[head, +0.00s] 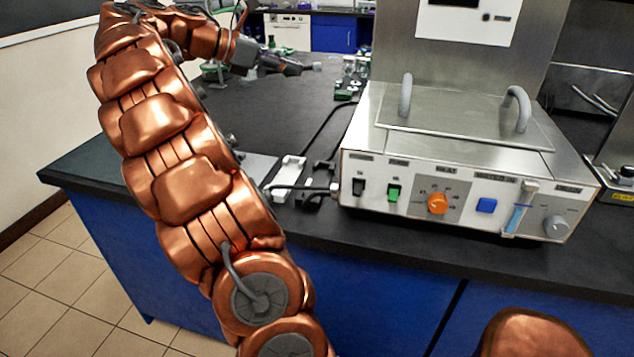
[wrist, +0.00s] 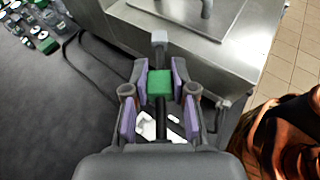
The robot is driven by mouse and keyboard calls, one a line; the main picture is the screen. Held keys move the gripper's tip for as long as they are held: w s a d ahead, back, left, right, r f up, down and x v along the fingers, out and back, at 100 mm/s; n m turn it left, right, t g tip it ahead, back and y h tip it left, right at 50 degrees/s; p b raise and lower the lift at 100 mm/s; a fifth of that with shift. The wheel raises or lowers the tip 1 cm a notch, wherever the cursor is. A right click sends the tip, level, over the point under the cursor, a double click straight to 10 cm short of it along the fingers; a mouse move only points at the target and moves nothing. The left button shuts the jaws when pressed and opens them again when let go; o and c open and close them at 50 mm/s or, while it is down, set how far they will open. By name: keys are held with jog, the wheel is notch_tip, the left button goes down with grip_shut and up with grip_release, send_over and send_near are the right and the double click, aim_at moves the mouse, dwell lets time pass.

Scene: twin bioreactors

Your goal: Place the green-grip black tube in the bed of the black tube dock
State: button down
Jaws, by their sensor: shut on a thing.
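My gripper (wrist: 160,78) is shut on the green grip (wrist: 160,85) of a black tube, between its purple-grey finger pads. The black tube (wrist: 162,120) runs along the middle of the wrist view and ends in a pale grey tip (wrist: 159,37). In the head view my gripper (head: 290,67) is over the far part of the bench, with the tube's pale tip (head: 317,66) showing to its right.
A white dock (head: 290,167) lies beside the black one. The metal-topped instrument (head: 470,140) with two handles stands to the right, and a cable runs beside it. Small bottles and green items (head: 345,94) stand farther back. The bench's middle (head: 270,110) is clear.

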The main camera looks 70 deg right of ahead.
jog(key=r+m+g+y, duration=0.1)
jog(key=m+y, duration=0.1)
send_over(317, 183)
jog(key=shift+g, duration=0.3)
notch_tip(317, 183, down, 28)
jog(key=b, duration=0.5)
jog(key=shift+s+a+r, duration=0.1)
jog(key=shift+r, duration=0.1)
jog(key=c, duration=1)
grip_release()
jog(key=shift+f, duration=0.15)
jog(key=shift+o, duration=0.2)
